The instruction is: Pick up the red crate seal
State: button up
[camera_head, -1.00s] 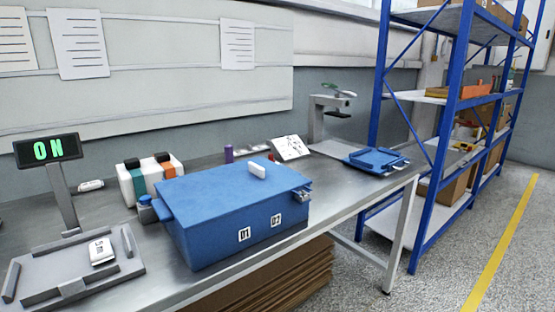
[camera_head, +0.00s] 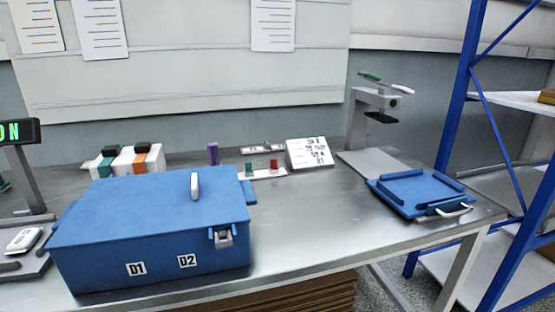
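A small red piece (camera_head: 273,164), which looks like the red crate seal, stands on a white strip (camera_head: 262,174) on the metal table behind the blue crate. A small green piece (camera_head: 248,168) stands at the left on the same strip. The blue crate (camera_head: 150,215) has its lid shut, a white handle (camera_head: 195,185) on top, a metal latch (camera_head: 223,239) at its right front, and labels D1 and D2. My gripper is not in view.
A purple cylinder (camera_head: 213,154) and white-bodied bottles (camera_head: 128,160) stand behind the crate. A sign card (camera_head: 309,152) stands right of the seals. A press-like stand (camera_head: 375,125) and blue tray (camera_head: 415,191) are farther right. The table (camera_head: 330,220) is bare in front.

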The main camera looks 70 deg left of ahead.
aim_at(273, 162)
jog(key=u, duration=0.45)
jog(key=i, duration=0.95)
jog(key=u, duration=1.55)
jog(key=i, duration=0.7)
jog(key=u, duration=0.7)
